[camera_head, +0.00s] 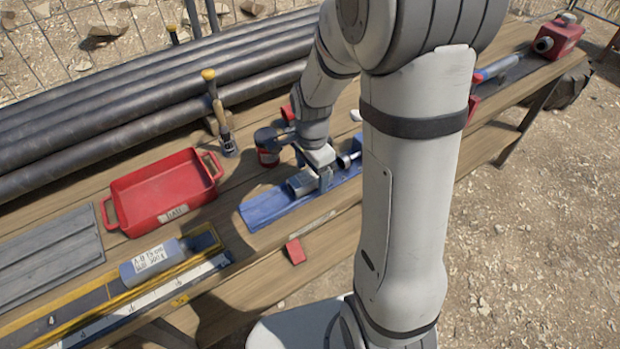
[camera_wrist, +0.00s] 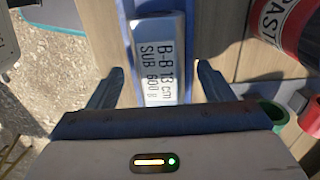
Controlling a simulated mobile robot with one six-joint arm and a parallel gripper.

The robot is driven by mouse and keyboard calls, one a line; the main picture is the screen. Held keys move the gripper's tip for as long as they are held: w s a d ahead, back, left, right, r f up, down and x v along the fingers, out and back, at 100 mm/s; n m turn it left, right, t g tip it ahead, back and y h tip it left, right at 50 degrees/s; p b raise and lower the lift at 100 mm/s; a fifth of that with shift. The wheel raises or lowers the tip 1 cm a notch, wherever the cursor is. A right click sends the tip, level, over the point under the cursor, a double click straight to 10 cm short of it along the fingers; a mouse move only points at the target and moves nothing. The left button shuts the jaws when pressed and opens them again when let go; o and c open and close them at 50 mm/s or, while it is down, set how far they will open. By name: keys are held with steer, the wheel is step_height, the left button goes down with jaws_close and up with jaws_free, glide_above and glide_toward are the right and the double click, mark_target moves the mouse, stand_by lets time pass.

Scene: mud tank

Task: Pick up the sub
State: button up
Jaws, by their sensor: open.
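The sub (camera_wrist: 160,60) is a silver-grey cylinder with a white label reading "B-8 13 cm SUB 600 g". It lies in a blue tray (camera_head: 262,208), and its end shows as a metallic piece (camera_head: 301,183) in the head view. My gripper (camera_wrist: 158,84) is open, with one dark blue finger on each side of the sub in the wrist view. In the head view my gripper (camera_head: 322,172) is low over the blue tray, and my arm hides part of the tray.
A red can (camera_wrist: 290,35) stands close to my gripper's right in the wrist view. Another labelled grey cylinder (camera_head: 157,259) lies on a yellow-edged rack at the left. Long dark pipes (camera_head: 130,95) lie behind.

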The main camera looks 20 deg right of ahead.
steer(key=shift+f, duration=0.1)
steer(key=c, duration=1.5)
jaws_close()
